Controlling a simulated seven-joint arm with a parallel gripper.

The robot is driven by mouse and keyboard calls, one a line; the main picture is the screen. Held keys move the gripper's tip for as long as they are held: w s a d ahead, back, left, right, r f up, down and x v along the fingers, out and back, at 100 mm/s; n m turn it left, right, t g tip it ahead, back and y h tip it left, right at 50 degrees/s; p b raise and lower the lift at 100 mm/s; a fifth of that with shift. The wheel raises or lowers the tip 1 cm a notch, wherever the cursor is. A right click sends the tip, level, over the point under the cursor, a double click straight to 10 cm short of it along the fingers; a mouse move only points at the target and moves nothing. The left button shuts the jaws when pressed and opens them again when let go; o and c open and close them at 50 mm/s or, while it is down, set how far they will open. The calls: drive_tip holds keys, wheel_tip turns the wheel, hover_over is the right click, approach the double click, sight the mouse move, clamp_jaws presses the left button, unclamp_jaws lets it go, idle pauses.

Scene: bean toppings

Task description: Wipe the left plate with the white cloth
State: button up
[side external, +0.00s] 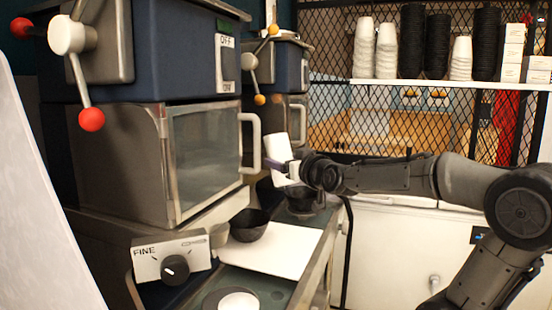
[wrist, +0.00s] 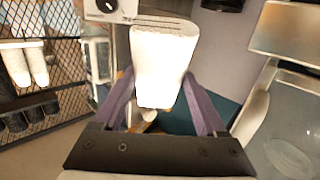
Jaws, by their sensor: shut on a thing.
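My gripper (side external: 293,168) is shut on a white cloth (side external: 278,152), held up in the air beside the oven door handle. In the wrist view, the cloth (wrist: 163,60) stands as a thick white block between the two purple fingers of my gripper (wrist: 155,92). Below and in front lies a flat white plate-like slab (side external: 280,255) with a black bowl (side external: 249,228) at its far left edge. A round white disc (side external: 238,301) lies on the dark counter nearer the camera, cut by the frame bottom. I cannot tell which one is the left plate. The cloth touches neither.
A glass-fronted oven (side external: 203,150) with a protruding handle (side external: 251,143) stands close left of my gripper. A second dark bowl (side external: 301,202) sits below it. A dial box marked FINE (side external: 172,257) is at front left. A shelf (side external: 430,84) with stacked cups is behind.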

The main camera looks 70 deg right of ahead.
drive_tip(key=s+a+f+n+g+y, duration=0.35)
drive_tip(key=s+a+y, duration=0.3)
drive_tip(key=a, duration=0.25)
drive_tip(key=a+f+n+g+y, duration=0.1)
drive_tip(key=a+f, duration=0.2)
drive_tip(key=f, duration=0.2)
drive_tip(key=a+f+n+g+y, duration=0.2)
drive_tip(key=a+f, duration=0.2)
drive_tip(key=f, duration=0.1)
drive_tip(key=a+f+n+g+y, duration=0.1)
drive_tip(key=a+f+y, duration=0.1)
drive_tip(key=f, duration=0.3)
drive_tip(key=shift+a+f+n+g, duration=0.25)
drive_tip(key=shift+a+n, duration=0.1)
drive_tip(key=shift+a, duration=0.45)
drive_tip(key=shift+w+f, duration=2.05)
drive_tip(key=shift+w, duration=0.3)
drive_tip(key=shift+f, duration=0.4)
drive_tip(key=shift+w, duration=0.1)
